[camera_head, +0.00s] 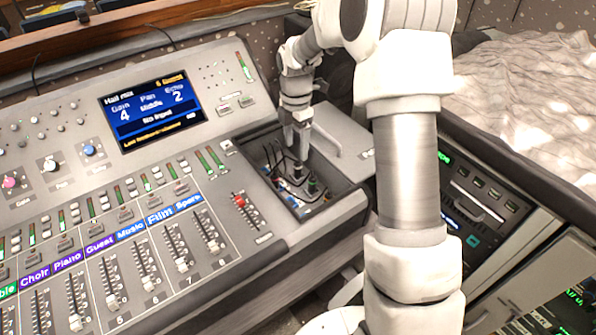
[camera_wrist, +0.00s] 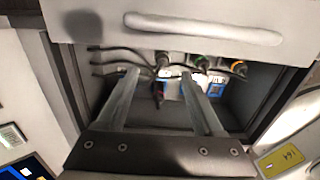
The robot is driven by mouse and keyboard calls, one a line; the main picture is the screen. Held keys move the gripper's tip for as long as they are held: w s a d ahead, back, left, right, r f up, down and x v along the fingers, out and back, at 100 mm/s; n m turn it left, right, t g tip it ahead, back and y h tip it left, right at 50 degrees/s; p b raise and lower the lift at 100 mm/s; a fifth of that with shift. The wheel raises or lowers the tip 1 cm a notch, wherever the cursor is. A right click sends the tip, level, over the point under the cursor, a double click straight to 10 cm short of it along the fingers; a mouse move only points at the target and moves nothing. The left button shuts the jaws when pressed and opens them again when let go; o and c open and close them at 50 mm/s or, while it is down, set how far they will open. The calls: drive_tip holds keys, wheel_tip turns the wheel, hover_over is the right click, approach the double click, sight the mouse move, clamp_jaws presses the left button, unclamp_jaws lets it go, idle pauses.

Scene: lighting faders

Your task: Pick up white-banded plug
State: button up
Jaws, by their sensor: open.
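The plug that seems to be the white-banded one (camera_wrist: 162,59) is a dark plug at the back of the open compartment (camera_wrist: 262,101) in the wrist view. Its band is small and hard to make out. A green-banded plug (camera_wrist: 201,61) and an orange-banded plug (camera_wrist: 238,67) stand to its right. My gripper (camera_wrist: 160,76) is open, its two fingers reaching into the compartment, with the tips either side of the likely white-banded plug in the picture. I cannot tell how far short of it they are. In the head view my gripper (camera_head: 302,150) points down into the compartment.
A raised panel with a grey handle (camera_wrist: 205,28) borders the compartment. Dark cables (camera_wrist: 112,62) run in from the left. A blue-and-white panel (camera_wrist: 216,88) lies behind the right finger. The mixing desk's screen (camera_head: 152,108) and faders (camera_head: 147,283) lie left of the compartment.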

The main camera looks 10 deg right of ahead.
sight(298, 162)
wheel_tip(298, 162, down, 8)
drive_tip(key=shift+s+d+f+b, duration=0.15)
drive_tip(key=shift+f+b, duration=0.1)
drive_tip(key=shift+b, duration=0.4)
clamp_jaws()
